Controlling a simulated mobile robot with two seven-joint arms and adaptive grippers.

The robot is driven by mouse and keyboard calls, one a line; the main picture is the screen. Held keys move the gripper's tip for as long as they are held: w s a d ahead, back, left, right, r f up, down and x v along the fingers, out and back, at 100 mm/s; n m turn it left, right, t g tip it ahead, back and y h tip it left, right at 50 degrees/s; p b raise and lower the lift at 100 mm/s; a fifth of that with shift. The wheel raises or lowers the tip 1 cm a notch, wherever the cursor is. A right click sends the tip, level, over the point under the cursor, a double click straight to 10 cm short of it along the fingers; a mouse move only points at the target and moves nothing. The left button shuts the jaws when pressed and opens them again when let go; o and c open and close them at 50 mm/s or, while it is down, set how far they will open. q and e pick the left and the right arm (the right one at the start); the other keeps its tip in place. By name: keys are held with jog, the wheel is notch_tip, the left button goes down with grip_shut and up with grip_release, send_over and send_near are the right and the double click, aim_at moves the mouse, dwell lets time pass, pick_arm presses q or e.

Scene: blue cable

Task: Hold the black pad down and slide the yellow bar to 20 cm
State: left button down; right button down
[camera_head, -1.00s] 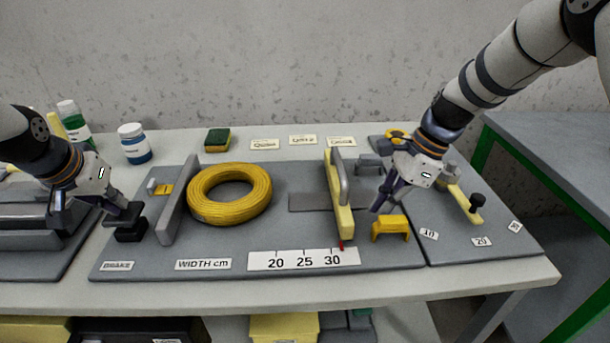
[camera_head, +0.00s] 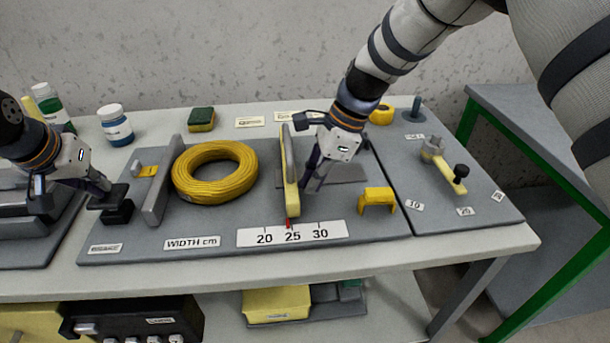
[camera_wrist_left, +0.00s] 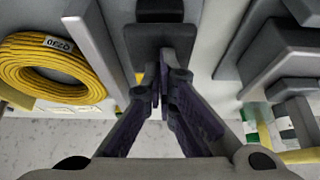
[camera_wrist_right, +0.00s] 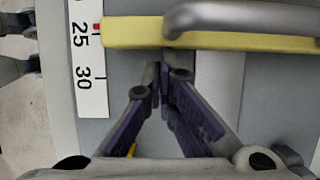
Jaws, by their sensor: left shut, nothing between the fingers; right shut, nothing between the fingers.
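The yellow bar (camera_head: 292,196) with a grey handle stands across the grey board. Its red pointer (camera_head: 289,223) is at about 25 on the white scale (camera_head: 330,232); the right wrist view shows the pointer (camera_wrist_right: 97,27) beside the 25 mark. My right gripper (camera_head: 307,190) is shut and empty, its fingertips at the bar's right side, touching or very close. The black pad (camera_head: 118,212) is at the board's left end. My left gripper (camera_head: 107,190) is shut and empty, fingertips on or just over the pad (camera_wrist_left: 160,40); contact is hard to tell.
A yellow cable coil (camera_head: 215,190) lies between the fixed grey wall (camera_head: 160,190) and the bar, with a gap left of the bar. A yellow bracket (camera_head: 377,198) stands to the right. Bottles (camera_head: 115,130) and a sponge (camera_head: 201,119) are behind.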

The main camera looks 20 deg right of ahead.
aim_at(293, 184)
pick_arm(q)
jog(key=shift+s+f, duration=0.1)
jog(key=shift+f, duration=0.1)
pick_arm(e)
jog(key=a, duration=0.2)
jog(key=w+a, duration=0.1)
jog(key=shift+a, duration=0.35)
